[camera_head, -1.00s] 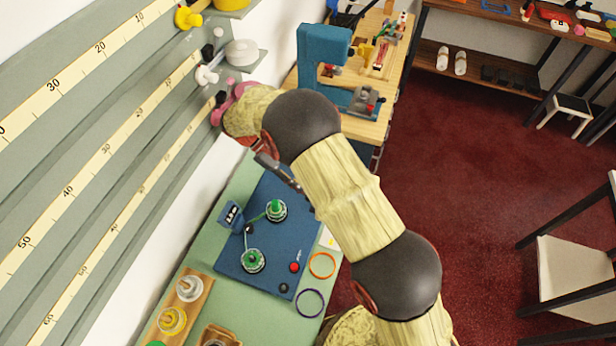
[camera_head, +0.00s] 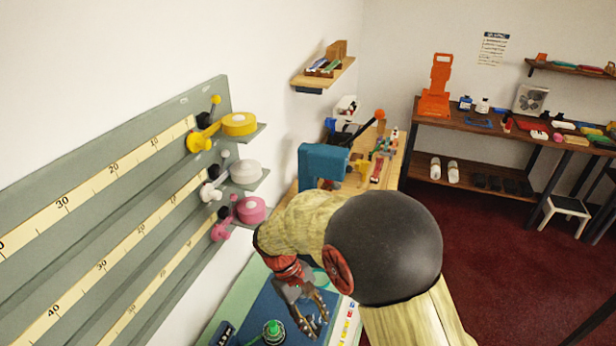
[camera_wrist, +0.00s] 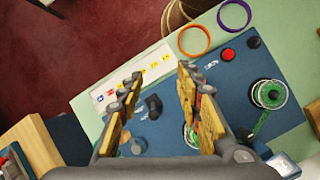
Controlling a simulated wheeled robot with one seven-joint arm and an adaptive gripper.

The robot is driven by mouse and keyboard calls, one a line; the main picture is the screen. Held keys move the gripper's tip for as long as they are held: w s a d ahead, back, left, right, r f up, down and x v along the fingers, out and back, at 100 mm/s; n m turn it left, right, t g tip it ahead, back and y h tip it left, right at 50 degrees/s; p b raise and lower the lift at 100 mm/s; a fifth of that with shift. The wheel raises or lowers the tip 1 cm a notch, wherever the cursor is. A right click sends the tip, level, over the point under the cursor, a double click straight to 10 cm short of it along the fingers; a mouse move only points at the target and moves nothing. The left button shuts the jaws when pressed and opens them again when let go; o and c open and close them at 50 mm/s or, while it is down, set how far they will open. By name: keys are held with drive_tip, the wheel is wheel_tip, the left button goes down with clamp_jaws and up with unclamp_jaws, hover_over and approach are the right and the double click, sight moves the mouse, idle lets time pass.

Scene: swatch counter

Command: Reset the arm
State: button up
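My gripper (camera_head: 312,318) hangs at the end of my arm, low in the middle of the head view, over the blue board on the green counter. In the wrist view my gripper (camera_wrist: 158,90) has its two fingers apart, with nothing between them. The blue board (camera_wrist: 235,75) lies below, with a green spool (camera_wrist: 268,94) on its right part; a green spool (camera_head: 274,331) also shows in the head view beside the gripper. My arm covers much of the counter in the head view.
A wall rack holds yellow (camera_head: 240,123), white (camera_head: 246,171) and pink (camera_head: 251,209) rolls at left. A blue machine (camera_head: 322,163) stands on the wooden bench behind my arm. Orange (camera_wrist: 194,41) and purple (camera_wrist: 235,15) rings lie near the board. The red floor at right is largely clear.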

drive_tip(key=s+d+r+m+t+y+b, duration=0.1)
drive_tip(key=s+d+r+m+t+y, duration=0.1)
drive_tip(key=s+d+r+m+t, duration=0.2)
drive_tip(key=s+d+r+m+t+y+b, duration=0.2)
drive_tip(key=s+d+r+m+t, duration=0.2)
drive_tip(key=s+d+r, duration=0.6)
drive_tip(key=shift+s+d+r+t, duration=0.35)
drive_tip(key=shift+d+r, duration=1.25)
drive_tip(key=shift+r, duration=1.6)
